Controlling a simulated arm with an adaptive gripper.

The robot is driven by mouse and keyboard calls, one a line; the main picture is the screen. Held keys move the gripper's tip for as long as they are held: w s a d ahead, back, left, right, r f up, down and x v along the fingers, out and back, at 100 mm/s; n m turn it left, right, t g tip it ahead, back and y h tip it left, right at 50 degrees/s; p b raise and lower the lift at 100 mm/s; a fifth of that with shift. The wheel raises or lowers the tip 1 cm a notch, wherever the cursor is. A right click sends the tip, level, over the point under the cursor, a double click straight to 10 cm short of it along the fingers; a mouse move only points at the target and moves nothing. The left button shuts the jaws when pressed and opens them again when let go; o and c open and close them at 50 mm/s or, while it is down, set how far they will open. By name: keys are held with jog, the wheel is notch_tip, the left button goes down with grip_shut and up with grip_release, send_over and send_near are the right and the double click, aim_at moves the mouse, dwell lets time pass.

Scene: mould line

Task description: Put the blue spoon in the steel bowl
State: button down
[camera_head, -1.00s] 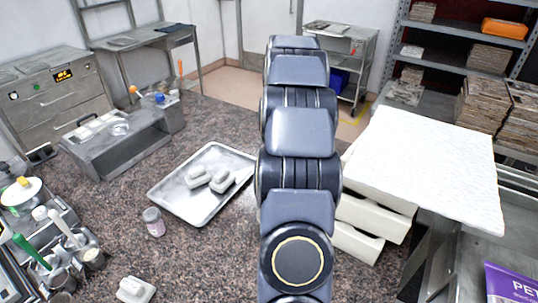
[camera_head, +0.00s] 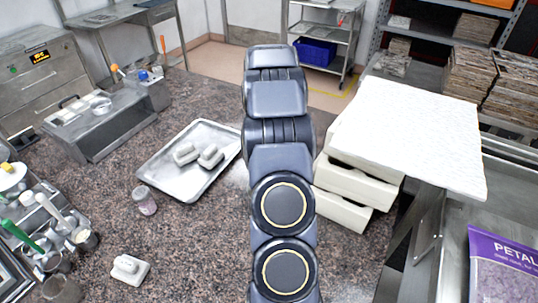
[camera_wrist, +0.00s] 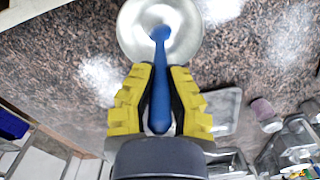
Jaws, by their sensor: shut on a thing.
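The blue spoon (camera_wrist: 160,98) is clasped between the yellow fingers of my gripper (camera_wrist: 160,70) in the wrist view. Its handle runs between the fingers and its head points away from my palm. The steel bowl (camera_wrist: 131,30) is round and shiny, at the top middle of the wrist view on the speckled counter. The spoon's head overlaps the bowl in the picture; I cannot tell how high it is above the bowl's floor. In the head view my own arm hides gripper, spoon and bowl.
A metal tray (camera_head: 166,185) with grey-white blocks (camera_head: 209,157) lies left of my arm. A small jar (camera_head: 145,200) stands near it, and a white block (camera_head: 129,270) lies in front. The speckled counter (camera_head: 195,250) is clear nearby.

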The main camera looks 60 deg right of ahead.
jog(key=shift+f, duration=0.55)
jog(key=c, duration=1.1)
grip_release()
